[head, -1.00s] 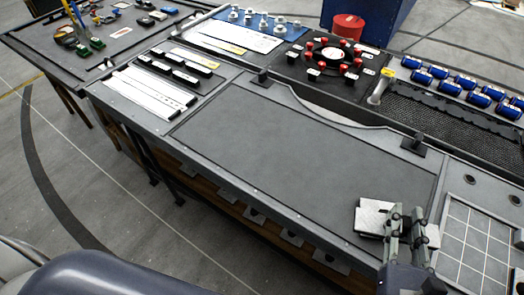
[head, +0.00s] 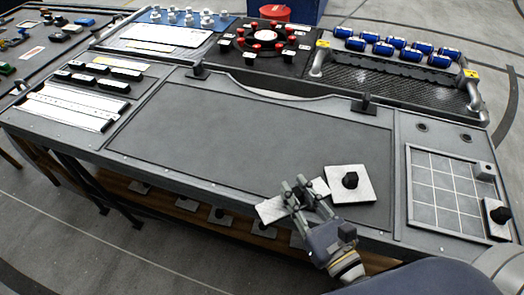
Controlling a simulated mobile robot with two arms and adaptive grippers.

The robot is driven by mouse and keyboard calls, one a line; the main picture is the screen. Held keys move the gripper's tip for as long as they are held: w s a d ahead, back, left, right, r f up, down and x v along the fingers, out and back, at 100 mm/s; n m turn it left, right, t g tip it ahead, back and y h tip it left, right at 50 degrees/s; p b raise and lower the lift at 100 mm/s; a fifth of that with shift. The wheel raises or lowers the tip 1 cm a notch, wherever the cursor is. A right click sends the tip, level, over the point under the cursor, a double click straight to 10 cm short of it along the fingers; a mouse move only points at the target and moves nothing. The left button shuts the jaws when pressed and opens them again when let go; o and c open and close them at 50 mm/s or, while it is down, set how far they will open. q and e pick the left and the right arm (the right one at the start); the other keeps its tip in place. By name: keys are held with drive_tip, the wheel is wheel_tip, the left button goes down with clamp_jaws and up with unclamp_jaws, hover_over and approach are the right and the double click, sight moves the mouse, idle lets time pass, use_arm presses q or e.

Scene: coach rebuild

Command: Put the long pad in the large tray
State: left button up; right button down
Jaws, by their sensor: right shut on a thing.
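My right gripper (head: 303,190) is shut on a white, flat pad (head: 269,211) near the front edge of the bench. The pad sticks out on both sides of the fingers, and its middle is hidden by them. I cannot tell whether it touches the surface. I take it as the long pad. A wide, dark, shallow-rimmed panel (head: 235,130) fills the middle of the bench. It looks like the large tray and is mostly bare. The held pad is over its front right part. My left gripper is not in view.
A white square plate with a black knob (head: 350,186) lies just right of the gripper. A gridded panel (head: 445,195) is at the right. White strips (head: 65,112) lie at the left.

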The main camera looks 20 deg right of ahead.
drive_tip(key=w+p, duration=0.1)
drive_tip(key=w, duration=0.3)
drive_tip(key=w+a+p, duration=0.1)
drive_tip(key=w+p, duration=0.1)
drive_tip(key=w, duration=0.2)
drive_tip(key=w+a+f+p, duration=0.1)
drive_tip(key=w, duration=0.4)
drive_tip(key=shift+a+p, duration=0.1)
drive_tip(key=shift+p, duration=0.3)
drive_tip(key=shift+w+a, duration=0.1)
drive_tip(key=shift+w, duration=0.2)
drive_tip(key=shift+w+f, duration=0.1)
drive_tip(key=shift+f, duration=0.15)
wheel_tip(320, 180, down, 3)
drive_tip(key=shift+f+b, duration=0.1)
drive_tip(key=shift+b, duration=1.05)
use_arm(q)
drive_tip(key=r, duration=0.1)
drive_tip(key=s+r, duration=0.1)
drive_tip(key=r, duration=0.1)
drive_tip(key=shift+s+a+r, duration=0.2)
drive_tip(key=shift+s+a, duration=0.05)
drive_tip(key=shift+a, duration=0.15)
